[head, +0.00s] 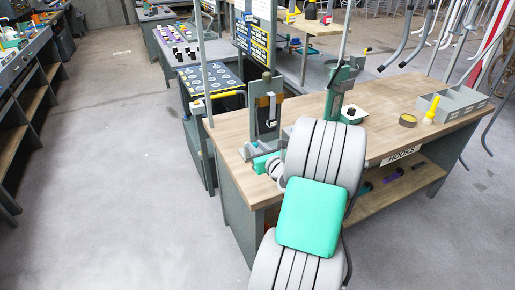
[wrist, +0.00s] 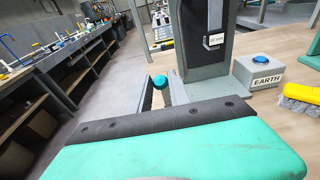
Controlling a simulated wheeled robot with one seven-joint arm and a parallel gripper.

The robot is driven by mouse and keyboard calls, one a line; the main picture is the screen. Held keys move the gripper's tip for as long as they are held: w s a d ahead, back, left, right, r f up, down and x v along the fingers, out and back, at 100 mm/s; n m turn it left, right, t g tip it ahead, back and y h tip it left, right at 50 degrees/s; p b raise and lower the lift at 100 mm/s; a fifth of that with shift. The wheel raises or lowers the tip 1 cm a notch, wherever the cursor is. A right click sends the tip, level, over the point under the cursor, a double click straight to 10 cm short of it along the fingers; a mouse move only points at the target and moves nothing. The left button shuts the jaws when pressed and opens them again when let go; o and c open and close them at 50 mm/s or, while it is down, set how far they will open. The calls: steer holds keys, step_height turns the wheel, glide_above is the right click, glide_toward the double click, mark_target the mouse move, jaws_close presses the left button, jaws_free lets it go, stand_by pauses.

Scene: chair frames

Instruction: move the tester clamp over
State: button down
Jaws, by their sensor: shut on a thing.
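The tester (head: 268,105) is a dark grey upright panel with a small white-framed window. It stands near the left end of the wooden bench and also shows in the wrist view (wrist: 203,40). My gripper (head: 260,160), teal with dark pads, is low over the bench's left end, in front of the tester. It is shut on what I take to be the tester clamp (wrist: 160,82). Only a round teal tip and a thin grey part of it show beyond the dark pad in the wrist view; the rest is hidden. I cannot tell whether it touches the tester.
A grey box labelled EARTH (wrist: 264,76) with a blue button stands right of the tester, a yellow brush (wrist: 302,100) nearer. Bare floor lies left.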

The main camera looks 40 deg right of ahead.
steer(key=shift+w+r, duration=0.25)
steer(key=shift+r, duration=0.15)
steer(key=shift+w+d+r+p, duration=0.15)
steer(key=shift+w+r+p, duration=0.1)
steer(key=shift+r+p, duration=0.35)
steer(key=shift+w+d+r+p, duration=0.1)
steer(key=shift+w+r+p, duration=0.2)
steer(key=shift+w+p, duration=0.25)
steer(key=shift+d, duration=0.1)
steer(key=shift+w, duration=0.1)
